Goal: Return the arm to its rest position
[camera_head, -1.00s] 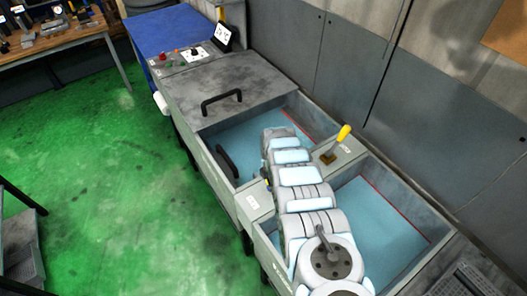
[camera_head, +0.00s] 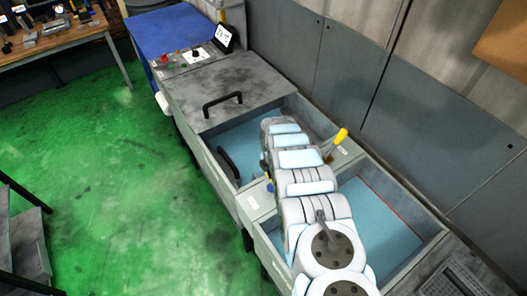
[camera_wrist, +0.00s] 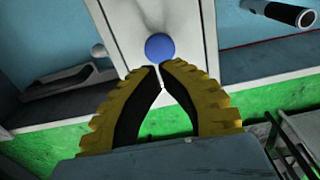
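My arm reaches over the grinder (camera_head: 240,200) in the head view, and its far end hides most of my gripper there. In the wrist view my gripper (camera_wrist: 161,68) has its two yellow and black fingers brought together at the tips. A round blue knob (camera_wrist: 159,47) on a pale panel (camera_wrist: 130,22) appears just beyond the fingertips. I cannot tell whether the tips touch it. The knob also shows small in the head view (camera_head: 270,187), beside my arm.
A yellow-handled lever (camera_head: 341,136) stands close right of my arm. Black handles (camera_head: 222,103) sit on the machine's covers. A control panel with a small screen (camera_head: 223,37) is at the back. The green floor (camera_head: 110,170) at left is open.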

